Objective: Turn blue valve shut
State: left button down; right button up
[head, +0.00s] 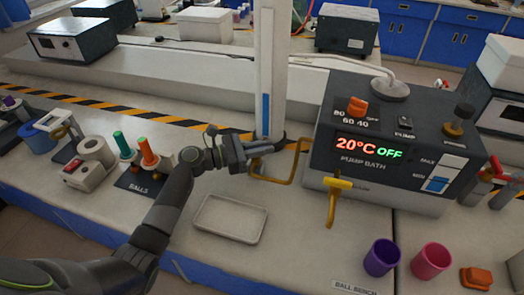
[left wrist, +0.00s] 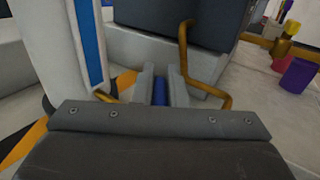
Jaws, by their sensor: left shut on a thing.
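The blue valve (left wrist: 160,92) shows in the left wrist view as a small blue piece between my fingers. Most of it is hidden by the fingers, so I cannot tell how far it is turned. My left gripper (head: 262,150) is shut on it, beside the bent brass pipe (head: 294,168) left of the pump bath (head: 385,150). The same pipe rises right of the fingers in the left wrist view (left wrist: 186,62). In the head view the gripper covers the valve. My right gripper is not in view.
A white column (head: 270,60) stands just behind my left gripper. A yellow-handled tap (head: 337,183) sticks out of the bath's front. An empty tray (head: 230,219) lies nearer. Purple (head: 382,257) and pink (head: 431,260) cups stand at the front right.

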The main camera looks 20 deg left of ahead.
pick_arm(q)
jog(key=m+g+h+b, duration=0.1)
jog(key=g, duration=0.1)
jog(key=m+g+b, duration=0.2)
jog(key=g, duration=0.1)
jog(key=m+g+h+b, duration=0.1)
jog(key=m+g, duration=0.1)
jog(key=shift+s+d+f+g+h+b, duration=0.1)
jog(key=shift+s+g+h+b, duration=0.2)
jog(key=shift+s, duration=0.05)
jog(key=shift+s+m+g+b, duration=0.15)
jog(key=shift+m+g+b, duration=0.35)
jog(key=shift+m+g, duration=0.45)
jog(key=shift+g, duration=0.35)
jog(key=c, duration=1.5)
grip_release()
jog(key=shift+o, duration=0.2)
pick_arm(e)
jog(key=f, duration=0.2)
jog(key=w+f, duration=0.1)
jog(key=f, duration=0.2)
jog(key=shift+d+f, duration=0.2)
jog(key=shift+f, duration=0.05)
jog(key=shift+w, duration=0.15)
